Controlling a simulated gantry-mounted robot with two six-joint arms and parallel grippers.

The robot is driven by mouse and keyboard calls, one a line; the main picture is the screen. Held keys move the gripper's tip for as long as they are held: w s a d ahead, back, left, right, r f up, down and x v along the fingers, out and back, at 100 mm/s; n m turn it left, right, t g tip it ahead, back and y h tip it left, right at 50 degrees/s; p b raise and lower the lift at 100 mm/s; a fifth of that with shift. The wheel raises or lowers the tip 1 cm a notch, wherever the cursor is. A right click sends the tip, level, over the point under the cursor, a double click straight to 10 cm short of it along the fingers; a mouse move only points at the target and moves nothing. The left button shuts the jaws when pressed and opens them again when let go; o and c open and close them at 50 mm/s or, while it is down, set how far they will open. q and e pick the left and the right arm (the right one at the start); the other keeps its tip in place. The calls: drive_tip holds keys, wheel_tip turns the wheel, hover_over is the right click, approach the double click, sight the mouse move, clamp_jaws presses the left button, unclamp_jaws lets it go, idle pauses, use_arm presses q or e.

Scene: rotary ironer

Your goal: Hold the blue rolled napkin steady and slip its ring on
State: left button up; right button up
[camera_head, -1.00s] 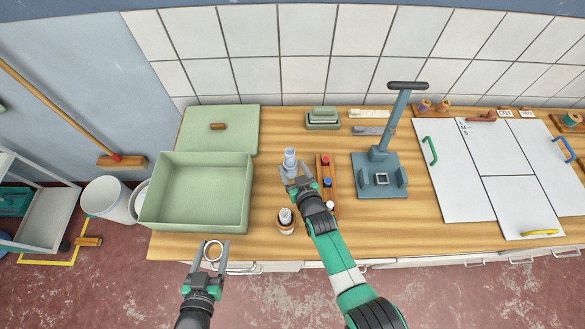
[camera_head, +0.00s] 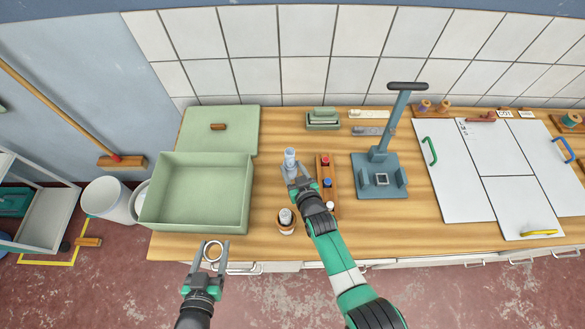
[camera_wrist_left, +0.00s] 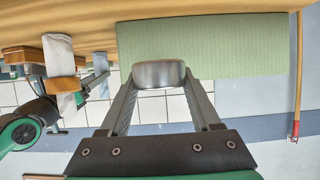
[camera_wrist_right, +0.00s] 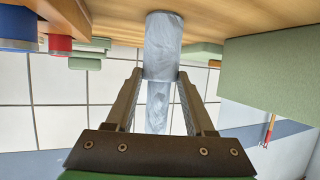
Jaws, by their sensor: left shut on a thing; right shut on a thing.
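The blue rolled napkin (camera_head: 290,158) is pale blue-grey and stands upright on the bench. It also shows in the right wrist view (camera_wrist_right: 163,45). My right gripper (camera_head: 294,173) is shut on it, one finger on each side, hiding part of its lower half in the head view. The ring (camera_head: 213,252) is a small band, metallic grey in the left wrist view (camera_wrist_left: 158,74). My left gripper (camera_head: 213,250) is shut on the ring, holding it in front of the bench's front edge, well apart from the napkin.
Another rolled napkin (camera_head: 286,216) stands in a wooden holder (camera_head: 286,229) near the front edge. A wooden rack (camera_head: 325,165) with red and blue pieces is just right of the napkin. A green bin (camera_head: 195,225) stands left, and a grey press (camera_head: 380,188) right.

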idle(0.8)
use_arm(q)
wheel_tip(320, 180, up, 12)
drive_tip(key=m+g+h, duration=0.2)
drive_tip(key=m+h, duration=0.4)
hover_over(290, 151)
drive_tip(key=shift+s+a+r, duration=0.1)
drive_tip(key=shift+s+a, duration=0.05)
drive_tip(key=shift+a, duration=0.15)
drive_tip(key=shift+d+r, duration=0.2)
drive_tip(key=shift+d, duration=0.1)
drive_tip(key=shift+f, duration=2)
drive_tip(key=shift+f, duration=0.3)
